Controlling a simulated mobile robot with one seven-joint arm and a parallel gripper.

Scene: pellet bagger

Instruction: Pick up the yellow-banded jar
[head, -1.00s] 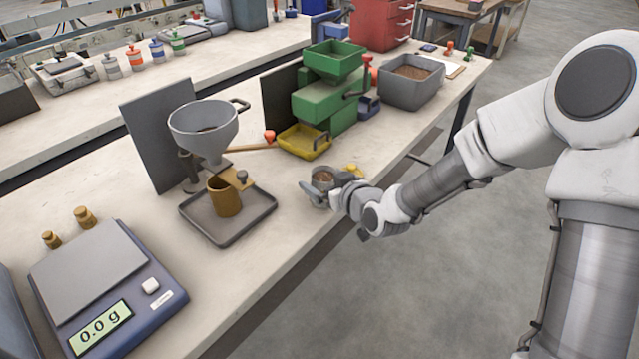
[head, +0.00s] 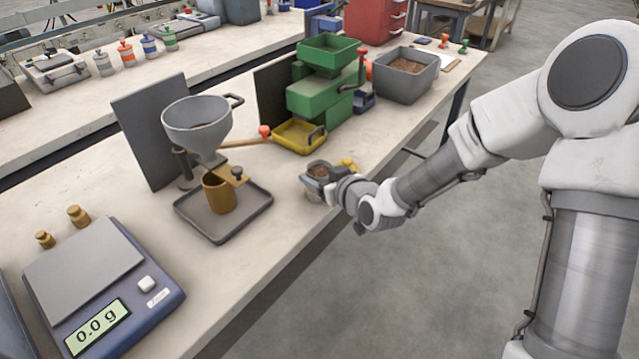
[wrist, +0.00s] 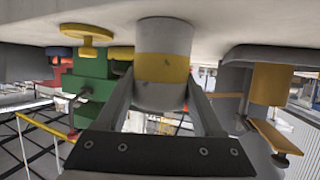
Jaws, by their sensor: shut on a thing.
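The yellow-banded jar (wrist: 164,67) is a grey cylinder with a yellow band, seen between my gripper's two fingers in the wrist view. In the head view the jar (head: 319,169) is open at the top with brown contents, near the bench's front edge. My gripper (head: 320,184) is shut on the jar, with one finger on each side; it also shows in the wrist view (wrist: 160,100). The fingers hide part of the jar in the head view. I cannot tell whether the jar's base touches the bench.
A small yellow knobbed object (head: 347,164) sits close behind the jar. A drip tray (head: 235,228) with a brown cup (head: 219,194) stands left, under a grey funnel (head: 199,122). A yellow tray (head: 298,137) and green machine (head: 325,100) stand behind. A scale (head: 104,285) is front left.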

